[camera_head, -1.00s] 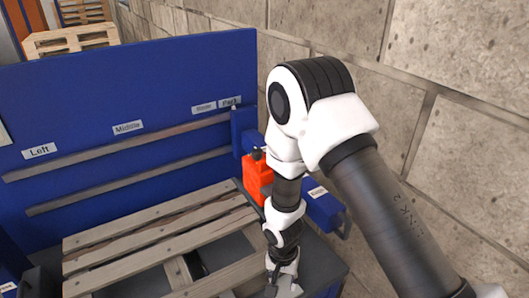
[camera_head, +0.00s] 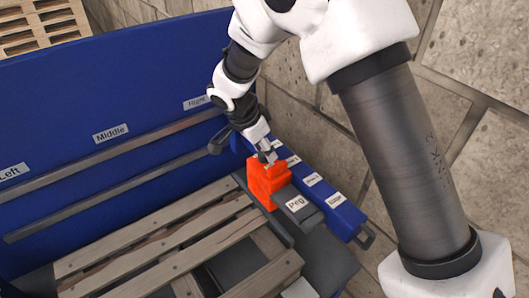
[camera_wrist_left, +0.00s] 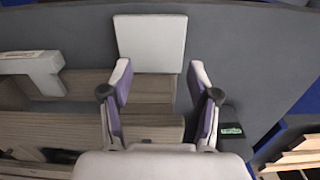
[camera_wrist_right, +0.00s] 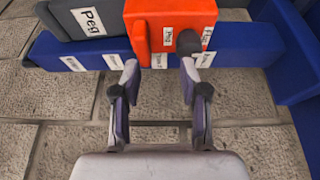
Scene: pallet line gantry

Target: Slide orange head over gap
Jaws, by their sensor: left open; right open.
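The orange head (camera_head: 268,182) is a block at the right end of the pallet (camera_head: 150,245), beside the blue rail (camera_head: 325,195). My right gripper (camera_head: 266,152) is over or just behind it in the head view; contact is unclear. In the right wrist view the orange head (camera_wrist_right: 165,22) carries a dark knob (camera_wrist_right: 188,42) and a Peg label, and lies just beyond the open, empty fingers (camera_wrist_right: 160,75). A dark opening (camera_head: 232,262) shows between pallet boards. My left gripper (camera_wrist_left: 160,75) is open and empty above boards, seen only in the left wrist view.
A grey bar (camera_head: 297,207) labelled Peg adjoins the orange head. A stone wall (camera_head: 480,80) stands close on the right. A pale square plate (camera_wrist_left: 150,40) lies ahead of my left fingers.

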